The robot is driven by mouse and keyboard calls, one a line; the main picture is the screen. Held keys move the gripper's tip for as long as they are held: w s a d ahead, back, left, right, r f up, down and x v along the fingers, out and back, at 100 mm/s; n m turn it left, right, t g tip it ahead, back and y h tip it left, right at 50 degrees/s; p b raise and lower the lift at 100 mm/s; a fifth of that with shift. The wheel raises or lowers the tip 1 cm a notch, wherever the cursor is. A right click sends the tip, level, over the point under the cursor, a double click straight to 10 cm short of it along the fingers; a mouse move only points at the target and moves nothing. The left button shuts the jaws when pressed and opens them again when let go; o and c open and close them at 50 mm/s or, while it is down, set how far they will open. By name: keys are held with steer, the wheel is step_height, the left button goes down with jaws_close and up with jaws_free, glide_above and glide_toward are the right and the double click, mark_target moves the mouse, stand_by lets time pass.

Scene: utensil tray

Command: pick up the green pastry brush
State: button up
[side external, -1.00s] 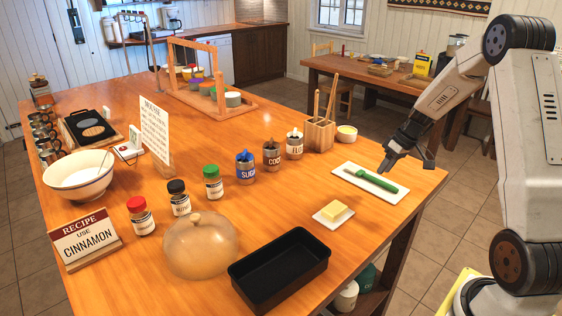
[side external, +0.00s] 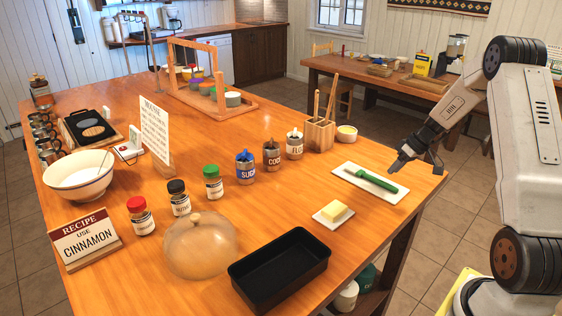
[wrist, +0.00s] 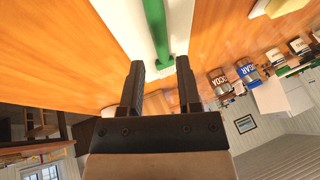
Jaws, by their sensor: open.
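The green pastry brush (side external: 376,181) lies on a white rectangular tray (side external: 396,197) near the right edge of the wooden table. In the wrist view the brush (wrist: 156,28) lies lengthwise on the white tray (wrist: 181,22), beyond the fingertips. My gripper (side external: 394,168) is above the far right part of the tray, apart from the brush. In the wrist view my gripper (wrist: 160,70) is open, with nothing between its two dark fingers.
A butter dish (side external: 334,213) sits in front of the tray. A wooden utensil holder (side external: 319,134) and a small bowl (side external: 346,133) stand behind it. Labelled canisters (side external: 271,155) are to the left. A black loaf pan (side external: 279,268) lies nearer the front.

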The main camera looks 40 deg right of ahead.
mark_target(371, 179)
steer(key=shift+x, duration=2.5)
steer(key=shift+w+f, duration=0.1)
steer(key=shift+f, duration=0.1)
steer(key=shift+a, duration=0.1)
jaws_close()
